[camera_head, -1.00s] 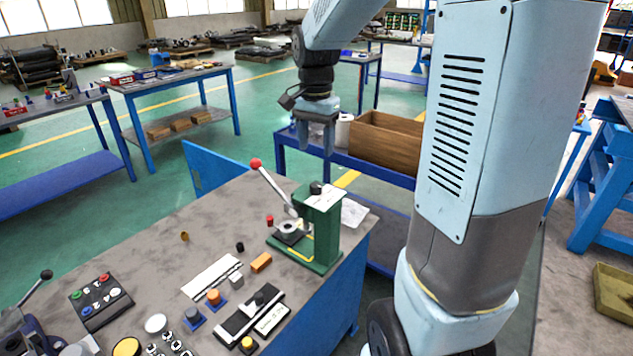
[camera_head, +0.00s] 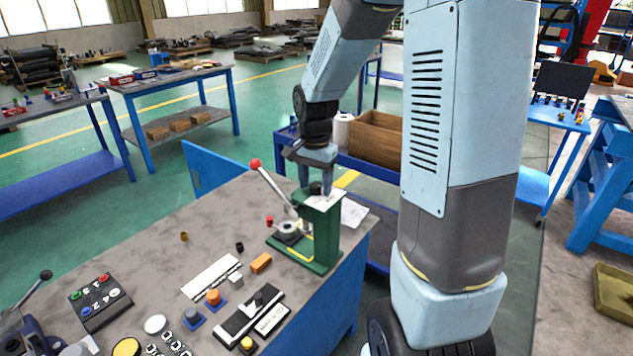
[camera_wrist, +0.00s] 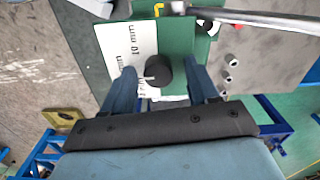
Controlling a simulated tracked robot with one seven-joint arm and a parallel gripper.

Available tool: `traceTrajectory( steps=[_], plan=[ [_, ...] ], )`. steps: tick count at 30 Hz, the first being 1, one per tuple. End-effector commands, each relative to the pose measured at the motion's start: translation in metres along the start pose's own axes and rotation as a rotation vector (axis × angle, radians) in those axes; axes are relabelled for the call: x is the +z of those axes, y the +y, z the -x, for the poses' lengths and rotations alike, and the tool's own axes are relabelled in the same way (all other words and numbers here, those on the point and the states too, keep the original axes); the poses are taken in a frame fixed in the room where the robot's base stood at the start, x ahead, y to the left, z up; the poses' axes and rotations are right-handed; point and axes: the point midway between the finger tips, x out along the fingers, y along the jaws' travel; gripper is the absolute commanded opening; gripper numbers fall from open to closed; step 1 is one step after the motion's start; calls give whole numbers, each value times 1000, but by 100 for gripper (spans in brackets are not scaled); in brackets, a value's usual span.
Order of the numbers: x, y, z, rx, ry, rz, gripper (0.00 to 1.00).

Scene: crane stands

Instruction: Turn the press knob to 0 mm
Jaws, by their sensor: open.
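The green press (camera_head: 322,232) stands at the right end of the bench, with its red-tipped lever (camera_head: 272,184) raised to the left. Its black knob (camera_wrist: 158,71) is on the press top beside a white label plate (camera_wrist: 115,45). The plate shows a "10 mm" mark upside down; another mark near the knob is partly covered. A small pale pointer (camera_wrist: 147,78) on the knob points left in the wrist view. My gripper (camera_head: 315,188) is open over the press top, its fingers on either side of the knob. I cannot tell whether they touch it.
An orange block (camera_head: 261,262), small cylinders and a button box (camera_head: 100,302) lie on the bench left of the press. A blue cart with a brown box (camera_head: 375,138) stands behind. The lever shaft (camera_wrist: 265,18) crosses near the gripper.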

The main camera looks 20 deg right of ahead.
Motion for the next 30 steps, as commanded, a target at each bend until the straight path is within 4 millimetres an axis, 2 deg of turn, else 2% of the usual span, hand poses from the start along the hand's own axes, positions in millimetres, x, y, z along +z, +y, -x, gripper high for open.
traceTrajectory(
  steps=[3,20,30],
  plan=[
    [0,0,0,0,0,0,58],
    [1,-1,1,-2,1,2,5],
    [0,-1,1,-3,2,6,3]
  ],
)
